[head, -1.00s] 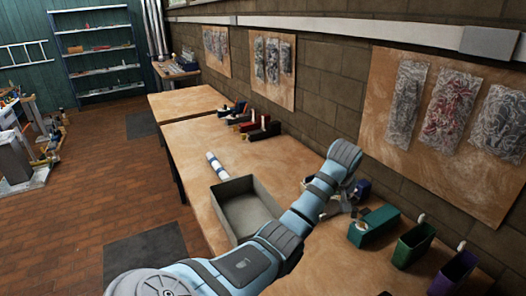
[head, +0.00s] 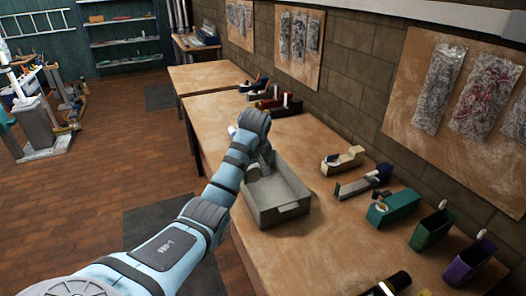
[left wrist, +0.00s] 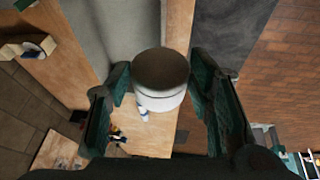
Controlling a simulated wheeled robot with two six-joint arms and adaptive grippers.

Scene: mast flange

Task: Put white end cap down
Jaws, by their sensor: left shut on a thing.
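The white end cap (left wrist: 160,85), a short white cylinder with a dark brown round face, is between the green fingers of my left gripper (left wrist: 160,95) in the left wrist view. The gripper is shut on it. In the head view my left gripper (head: 262,163) is over the far left end of the grey open tray (head: 292,211), and the arm hides the cap. In the wrist view the tray (left wrist: 130,28) lies below and beside the cap; I cannot tell their gap. My right gripper is not in view.
A white tube with blue (left wrist: 143,113) lies on the wooden bench (head: 310,245) beyond the cap, mostly hidden in the head view. Tape dispensers (head: 343,160) and green and purple bins (head: 432,229) line the wall side. Bare bench lies right of the tray.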

